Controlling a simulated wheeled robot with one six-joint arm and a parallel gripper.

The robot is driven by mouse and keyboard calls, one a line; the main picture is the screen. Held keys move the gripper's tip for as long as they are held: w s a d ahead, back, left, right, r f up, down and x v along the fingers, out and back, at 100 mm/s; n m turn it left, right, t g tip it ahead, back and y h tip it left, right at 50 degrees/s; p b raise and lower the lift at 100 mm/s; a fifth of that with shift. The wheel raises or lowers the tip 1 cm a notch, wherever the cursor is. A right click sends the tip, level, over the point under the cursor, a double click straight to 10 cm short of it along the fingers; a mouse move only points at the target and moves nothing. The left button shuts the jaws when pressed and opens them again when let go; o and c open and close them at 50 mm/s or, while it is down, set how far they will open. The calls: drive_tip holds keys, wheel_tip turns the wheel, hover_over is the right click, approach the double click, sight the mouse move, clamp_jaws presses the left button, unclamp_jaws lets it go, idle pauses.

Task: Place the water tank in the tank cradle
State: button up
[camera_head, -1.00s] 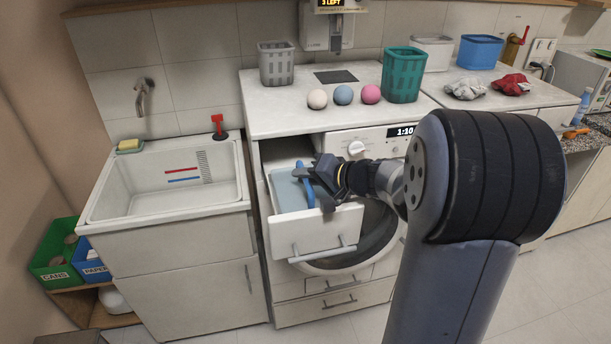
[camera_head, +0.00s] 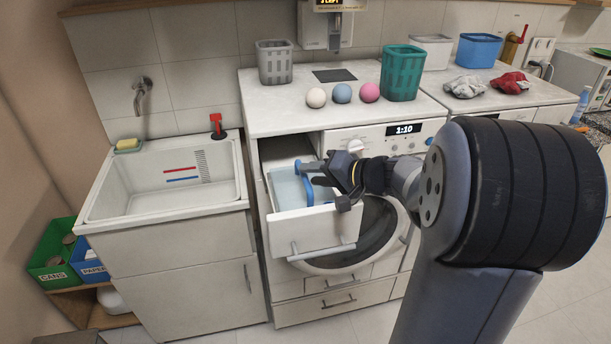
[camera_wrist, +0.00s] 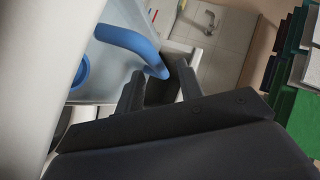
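The water tank (camera_head: 287,187) is a pale blue box with a bright blue handle. It sits inside the pulled-out white drawer (camera_head: 310,225) of the machine, which seems to be the tank cradle. My gripper (camera_head: 318,178) is just right of the handle, above the drawer. In the wrist view my gripper's two dark fingers (camera_wrist: 157,90) are apart, with nothing clearly held between them. The blue handle (camera_wrist: 128,40) lies just beyond them, its end close to the fingertips. The tank's lower part is hidden by the drawer front.
A sink (camera_head: 165,185) stands left of the machine. On the worktop (camera_head: 290,112) are three balls, a grey basket (camera_head: 275,63) and a teal basket (camera_head: 402,75). The round washer door (camera_head: 375,235) is below and right of the drawer. Crumpled cloths lie farther right.

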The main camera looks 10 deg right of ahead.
drive_tip(key=b+v, duration=0.1)
drive_tip(key=v, duration=0.7)
drive_tip(key=shift+s, duration=0.2)
drive_tip(key=shift+d, duration=0.1)
idle(0.7)
